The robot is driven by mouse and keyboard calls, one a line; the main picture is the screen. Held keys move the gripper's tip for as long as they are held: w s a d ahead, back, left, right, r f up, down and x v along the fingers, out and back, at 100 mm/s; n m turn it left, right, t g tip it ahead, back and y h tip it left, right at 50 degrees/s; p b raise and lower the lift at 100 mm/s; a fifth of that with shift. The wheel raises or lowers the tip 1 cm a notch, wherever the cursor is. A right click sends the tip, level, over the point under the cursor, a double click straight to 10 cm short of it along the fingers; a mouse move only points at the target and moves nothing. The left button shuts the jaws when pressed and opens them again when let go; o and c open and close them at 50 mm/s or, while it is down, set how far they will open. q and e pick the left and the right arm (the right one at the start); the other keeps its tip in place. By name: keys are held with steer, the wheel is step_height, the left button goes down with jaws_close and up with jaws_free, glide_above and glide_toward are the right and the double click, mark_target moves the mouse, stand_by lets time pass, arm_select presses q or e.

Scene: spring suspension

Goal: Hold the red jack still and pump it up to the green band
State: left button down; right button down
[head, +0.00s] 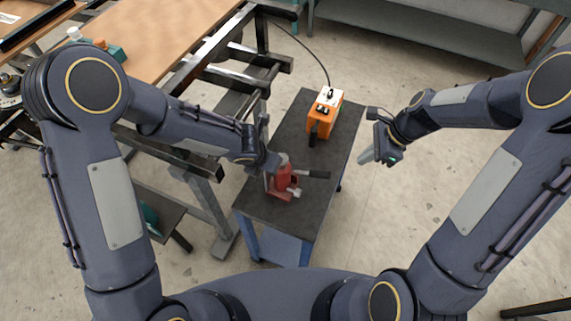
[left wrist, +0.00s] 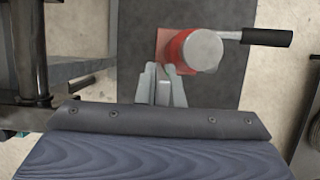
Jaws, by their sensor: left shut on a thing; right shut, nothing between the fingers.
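The red jack (head: 284,180) stands on the near part of a dark-topped stand, with its handle (head: 313,174) pointing right. My left gripper (head: 271,168) is at the jack's left side, shut on it. In the left wrist view the jack's round grey top (left wrist: 204,50) and black-gripped handle (left wrist: 266,37) show, with the left fingers (left wrist: 160,72) against its red body. My right gripper (head: 368,156) is shut and empty, off the stand's right edge and apart from the handle. I cannot make out the green band.
The small stand (head: 262,207) has a dark top. An orange box (head: 321,122) with a cable sits at its far end. A wooden-topped workbench (head: 170,35) with a metal frame stands at the left. Floor to the right of the stand is clear.

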steer(key=a, duration=0.3)
steer(key=w+a+f, duration=0.1)
steer(key=a, duration=0.1)
steer(key=shift+f, duration=0.1)
